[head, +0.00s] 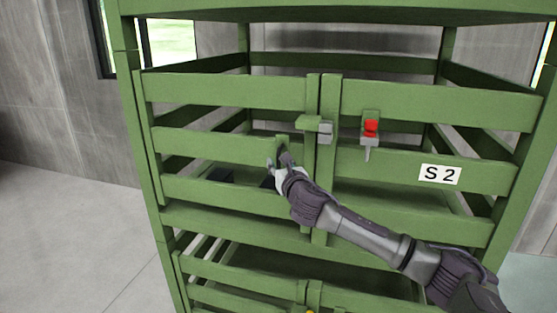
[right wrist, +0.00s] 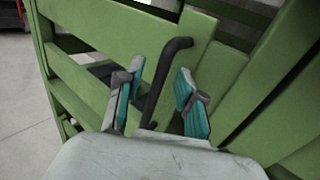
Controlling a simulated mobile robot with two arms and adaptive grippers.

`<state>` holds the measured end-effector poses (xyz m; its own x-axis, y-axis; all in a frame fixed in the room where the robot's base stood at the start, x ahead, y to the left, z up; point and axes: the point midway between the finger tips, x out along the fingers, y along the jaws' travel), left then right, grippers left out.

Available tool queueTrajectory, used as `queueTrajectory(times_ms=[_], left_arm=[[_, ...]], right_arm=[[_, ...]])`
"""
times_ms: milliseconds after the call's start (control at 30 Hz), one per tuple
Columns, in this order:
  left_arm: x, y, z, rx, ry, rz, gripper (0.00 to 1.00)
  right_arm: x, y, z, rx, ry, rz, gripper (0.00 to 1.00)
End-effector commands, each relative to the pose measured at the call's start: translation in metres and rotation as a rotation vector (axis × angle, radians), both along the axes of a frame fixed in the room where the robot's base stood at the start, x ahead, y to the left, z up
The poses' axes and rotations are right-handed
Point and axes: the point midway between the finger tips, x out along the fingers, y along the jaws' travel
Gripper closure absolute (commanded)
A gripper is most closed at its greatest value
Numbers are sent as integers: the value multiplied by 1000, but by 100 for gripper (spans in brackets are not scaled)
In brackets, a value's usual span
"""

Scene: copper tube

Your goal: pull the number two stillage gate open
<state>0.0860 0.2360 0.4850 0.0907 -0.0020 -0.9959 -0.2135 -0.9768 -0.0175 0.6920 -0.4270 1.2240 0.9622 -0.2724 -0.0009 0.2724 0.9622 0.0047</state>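The number two stillage gate is a green slatted gate with a left leaf (head: 225,92) and a right leaf (head: 430,107). The right leaf carries a white "S 2" label (head: 439,174). The leaves meet at two upright bars and look shut. A grey latch block (head: 325,132) sits by a green plate across the join. A dark bar handle (right wrist: 153,100) stands on the left leaf. My right gripper (head: 277,163) is at this handle. In the right wrist view, its teal-padded fingers (right wrist: 160,82) are open, one on each side of the handle, with gaps showing. My left gripper is out of view.
A red catch (head: 371,128) with a grey tongue hangs on the right leaf. Another green gate (head: 240,276) is below. Dark items (head: 220,174) lie behind the left leaf's slats. Bare concrete floor (head: 70,240) lies left of the stillage.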

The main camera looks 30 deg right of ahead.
Motion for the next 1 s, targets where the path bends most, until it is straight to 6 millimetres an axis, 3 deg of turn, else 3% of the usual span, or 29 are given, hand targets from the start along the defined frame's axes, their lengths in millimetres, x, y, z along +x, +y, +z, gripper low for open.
queueTrajectory(times_ms=[400,633,1000], left_arm=[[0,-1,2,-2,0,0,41],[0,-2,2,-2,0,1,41],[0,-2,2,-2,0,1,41]], right_arm=[[7,-2,0,0,0,1,63],[7,-2,0,0,0,1,100],[7,-2,0,0,0,1,100]])
